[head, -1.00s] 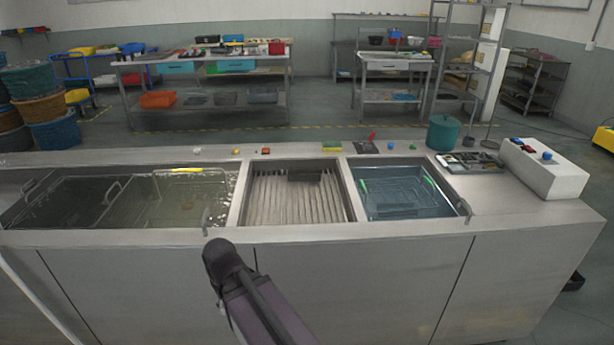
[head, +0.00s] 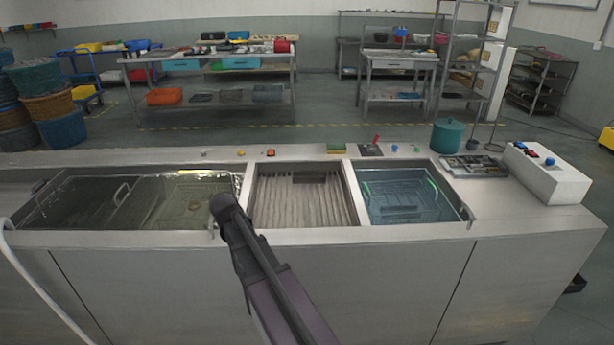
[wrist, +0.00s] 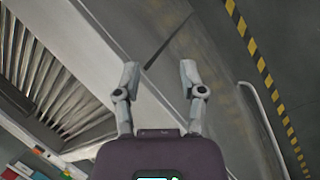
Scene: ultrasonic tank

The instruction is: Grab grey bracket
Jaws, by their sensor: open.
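No grey bracket can be made out for certain. In the head view, the left tank (head: 240,185) holds murky liquid and a wire basket with a yellow handle (head: 195,172); a faint shape in it is too blurred to name. A small dark block (head: 310,177) shows at the back of the ribbed middle section (head: 300,208). My gripper (wrist: 159,72) is open and empty in the wrist view, its fingers wide apart over the counter's metal edge. In the head view my arm rises in front of the counter, and the gripper itself cannot be made out there.
The right tank (head: 405,215) holds blue liquid and a basket with green handles (head: 428,187). A white control box (head: 545,175) and a teal pot (head: 446,136) stand at the counter's right. A curved pale rail (head: 40,275) shows at lower left. The counter's front rim is clear.

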